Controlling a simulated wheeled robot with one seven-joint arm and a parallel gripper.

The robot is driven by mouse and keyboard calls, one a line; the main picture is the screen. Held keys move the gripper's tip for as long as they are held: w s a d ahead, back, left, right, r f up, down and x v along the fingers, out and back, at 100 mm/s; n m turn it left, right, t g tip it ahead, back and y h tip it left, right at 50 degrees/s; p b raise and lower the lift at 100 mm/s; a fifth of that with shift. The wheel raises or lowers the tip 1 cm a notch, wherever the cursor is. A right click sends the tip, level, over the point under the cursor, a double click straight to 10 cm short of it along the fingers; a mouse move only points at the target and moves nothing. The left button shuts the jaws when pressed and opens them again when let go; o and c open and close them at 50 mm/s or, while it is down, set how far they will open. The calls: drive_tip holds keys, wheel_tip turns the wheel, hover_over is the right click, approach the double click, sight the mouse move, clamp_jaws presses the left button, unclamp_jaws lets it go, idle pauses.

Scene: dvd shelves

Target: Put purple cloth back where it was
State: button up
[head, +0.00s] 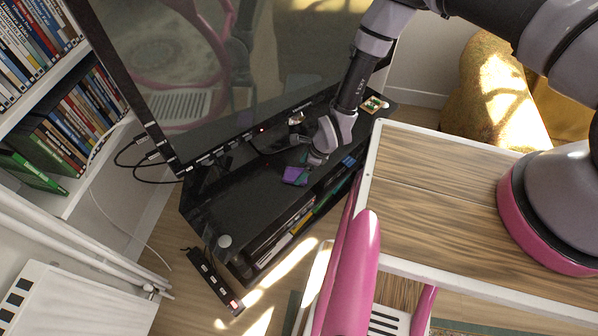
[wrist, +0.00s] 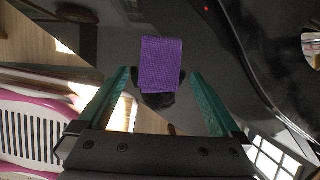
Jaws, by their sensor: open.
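The purple cloth (wrist: 162,62) is a folded rectangle in the upper middle of the wrist view, with a dark round object (wrist: 155,100) partly showing at its lower edge. In the head view the cloth (head: 291,175) is a small purple patch on the black TV stand (head: 240,200), at the tip of my gripper (head: 305,165). In the wrist view my gripper (wrist: 162,105) has its two green fingers spread wide, one on each side below the cloth. No finger visibly touches the cloth. I cannot tell how high the fingers are above the stand.
A large TV (head: 240,60) stands at the back of the stand, close to my gripper. A small patterned item (head: 374,104) lies at the stand's right end. A wooden-topped table (head: 440,190) is at right. A pink chair (head: 355,270) is in front. A power strip (head: 213,280) lies on the floor.

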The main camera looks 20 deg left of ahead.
drive_tip(key=v, duration=0.9)
drive_tip(key=w+d+r+n+t, duration=0.1)
drive_tip(key=w+d+r+n, duration=0.1)
drive_tip(key=w+r, duration=0.6)
drive_tip(key=w+d+r+n+t, duration=0.1)
drive_tip(key=w+d+r+n, duration=0.1)
drive_tip(key=w+r, duration=0.65)
drive_tip(key=w+d+r+n+t, duration=0.15)
drive_tip(key=d+r, duration=0.25)
drive_tip(key=r, duration=0.4)
drive_tip(key=w+d+r+n+h, duration=0.1)
drive_tip(key=w+d+r, duration=0.1)
drive_tip(key=d+r, duration=0.45)
drive_tip(key=w+d+r+n+t, duration=0.1)
drive_tip(key=d+r, duration=0.2)
drive_tip(key=r, duration=0.7)
drive_tip(key=s+d+r+n+h, duration=0.15)
drive_tip(key=s+d+r, duration=0.25)
drive_tip(key=d+r, duration=0.9)
drive_tip(key=s+d+r+n+t, duration=0.1)
drive_tip(key=s+d+r+n, duration=0.1)
drive_tip(key=s+d+r, duration=0.2)
drive_tip(key=s+d+r+n+t, duration=0.1)
drive_tip(key=s+d+r+t, duration=0.1)
drive_tip(key=s+r, duration=0.6)
drive_tip(key=s+d, duration=0.1)
drive_tip(key=s, duration=0.3)
drive_tip(key=shift+d+n, duration=0.4)
drive_tip(key=shift+w+r, duration=0.1)
